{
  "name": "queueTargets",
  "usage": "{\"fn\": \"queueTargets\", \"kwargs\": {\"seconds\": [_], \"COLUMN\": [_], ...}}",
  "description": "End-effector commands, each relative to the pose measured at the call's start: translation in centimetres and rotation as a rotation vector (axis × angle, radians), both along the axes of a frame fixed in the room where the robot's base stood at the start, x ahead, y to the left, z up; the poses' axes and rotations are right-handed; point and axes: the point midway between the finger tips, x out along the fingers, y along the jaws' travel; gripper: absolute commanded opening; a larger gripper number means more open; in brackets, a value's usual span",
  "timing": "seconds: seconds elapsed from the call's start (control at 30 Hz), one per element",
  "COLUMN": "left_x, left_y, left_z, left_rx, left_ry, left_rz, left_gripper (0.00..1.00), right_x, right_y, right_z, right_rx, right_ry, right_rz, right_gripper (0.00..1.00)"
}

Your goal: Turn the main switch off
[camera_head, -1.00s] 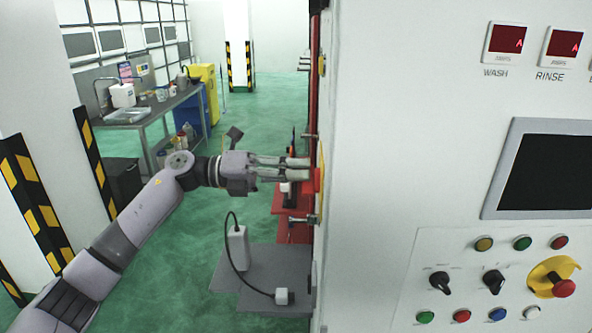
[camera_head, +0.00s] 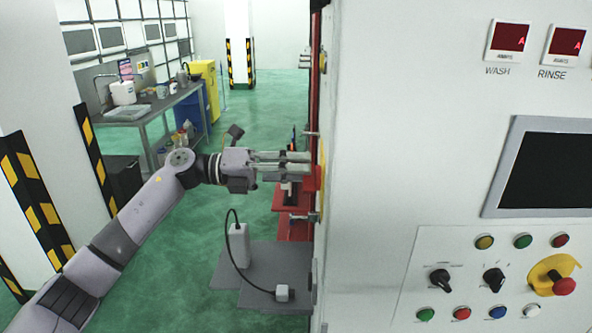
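The main switch appears as a red part (camera_head: 312,184) with yellow beside it, on the narrow left side face of the white cabinet, seen almost edge-on. My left gripper (camera_head: 308,162) reaches in from the left, with its fingers pointing right. Its fingertips are at the cabinet's side face, at the upper part of the red piece. The fingers overlap the switch in this view, so I cannot tell whether they grip it or only touch it. My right gripper is not in view.
The white cabinet (camera_head: 380,130) fills the right, with a control panel (camera_head: 450,255) of buttons, black knobs and a red emergency button (camera_head: 563,286) on yellow. A grey platform (camera_head: 262,262) with a cabled white box stands below my gripper. Green floor (camera_head: 180,265) is open at left.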

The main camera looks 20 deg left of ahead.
Motion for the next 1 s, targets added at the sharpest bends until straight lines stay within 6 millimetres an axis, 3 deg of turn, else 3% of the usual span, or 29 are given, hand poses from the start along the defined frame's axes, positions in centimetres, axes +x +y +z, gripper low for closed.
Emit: {"fn": "queueTargets", "kwargs": {"seconds": [0.27,0.37,0.7,1.0], "left_x": [-0.1,-0.4,-2.4,-3.3], "left_y": [0.5,1.7,8.6,11.4], "left_z": [-0.1,-0.1,-0.1,0.0], "left_rx": [0.001,0.002,0.002,0.0], "left_ry": [0.0,0.002,0.002,0.0], "left_rz": [0.0,0.002,0.004,-0.001], "left_gripper": [0.31,0.31,0.31,0.31], "right_x": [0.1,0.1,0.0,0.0], "right_y": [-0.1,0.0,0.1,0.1], "right_z": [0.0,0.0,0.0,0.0], "right_rx": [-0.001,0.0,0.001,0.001], "right_ry": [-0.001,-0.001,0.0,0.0], "right_rz": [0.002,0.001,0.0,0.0], "right_gripper": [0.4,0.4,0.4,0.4]}}
